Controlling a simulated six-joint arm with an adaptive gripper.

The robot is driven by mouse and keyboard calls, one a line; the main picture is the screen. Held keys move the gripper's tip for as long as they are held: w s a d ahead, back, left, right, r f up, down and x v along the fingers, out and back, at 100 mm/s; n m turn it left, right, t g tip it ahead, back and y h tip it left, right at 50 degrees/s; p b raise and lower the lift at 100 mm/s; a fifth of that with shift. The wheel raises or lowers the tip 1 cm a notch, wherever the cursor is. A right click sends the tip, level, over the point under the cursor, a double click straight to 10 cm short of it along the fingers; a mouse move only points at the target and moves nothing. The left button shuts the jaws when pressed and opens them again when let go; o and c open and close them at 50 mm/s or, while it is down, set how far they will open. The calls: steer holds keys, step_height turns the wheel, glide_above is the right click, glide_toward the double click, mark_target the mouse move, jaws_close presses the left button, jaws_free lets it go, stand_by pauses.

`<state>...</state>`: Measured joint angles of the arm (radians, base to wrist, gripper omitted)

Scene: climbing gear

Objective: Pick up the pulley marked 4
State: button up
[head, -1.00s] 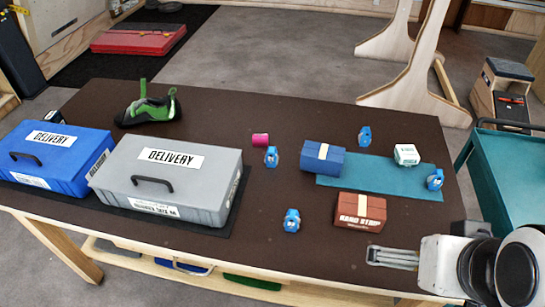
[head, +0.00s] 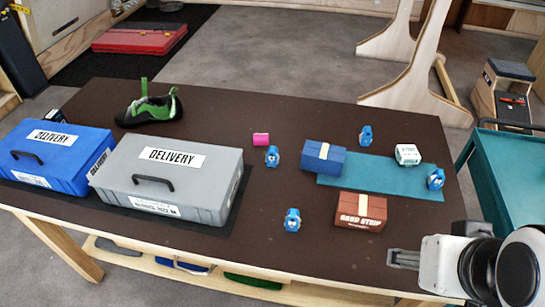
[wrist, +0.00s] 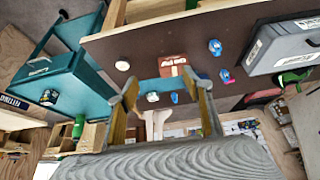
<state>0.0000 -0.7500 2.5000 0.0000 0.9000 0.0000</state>
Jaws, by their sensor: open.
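Several small blue pulleys lie on the brown table (head: 330,255). One is left of the blue box (head: 272,157), one behind that box (head: 365,135), one at the right end of the teal mat (head: 436,179), one near the front (head: 292,220). Their markings are too small to read, so I cannot tell which is 4. My gripper (head: 403,259) is open and empty above the table's front right part, apart from every pulley. In the wrist view my gripper (wrist: 160,84) has its fingers spread, with blue pulleys (wrist: 215,47) (wrist: 226,75) (wrist: 174,97) beyond.
A blue box (head: 322,158) and white box (head: 407,155) are at the teal mat (head: 390,185); a brown box (head: 360,212) is in front. A pink roll (head: 261,139), a green-black shoe (head: 150,108), and grey (head: 195,185) and blue (head: 45,165) delivery cases stand left. The middle front is clear.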

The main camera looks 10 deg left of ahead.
steer(key=shift+w, duration=0.1)
steer(key=w+a+f+t+y, duration=0.1)
steer(key=w+a+f, duration=0.1)
steer(key=w+a, duration=0.55)
steer(key=w+a+f+t+y, duration=0.15)
steer(key=w+a, duration=0.25)
steer(key=w, duration=0.7)
steer(key=w+a+f+t+y, duration=0.1)
steer(key=w+a+f, duration=0.1)
steer(key=w+a, duration=0.55)
steer(key=w+a+f+t, duration=0.2)
steer(key=w+a+f, duration=0.4)
steer(key=w+f, duration=0.15)
steer(key=m+t+h, duration=0.1)
steer(key=t+h, duration=0.1)
glide_toward(272, 161)
steer(key=shift+w+d+r+y, duration=0.1)
steer(key=shift+w+r+y, duration=0.05)
steer(key=shift+w, duration=0.25)
steer(key=shift+w+d+r+y, duration=0.1)
steer(key=shift+w, duration=0.35)
steer(key=shift+s+a+f, duration=0.1)
steer(key=shift+a+f, duration=0.15)
steer(key=shift+f, duration=0.45)
steer(key=shift+x, duration=1.25)
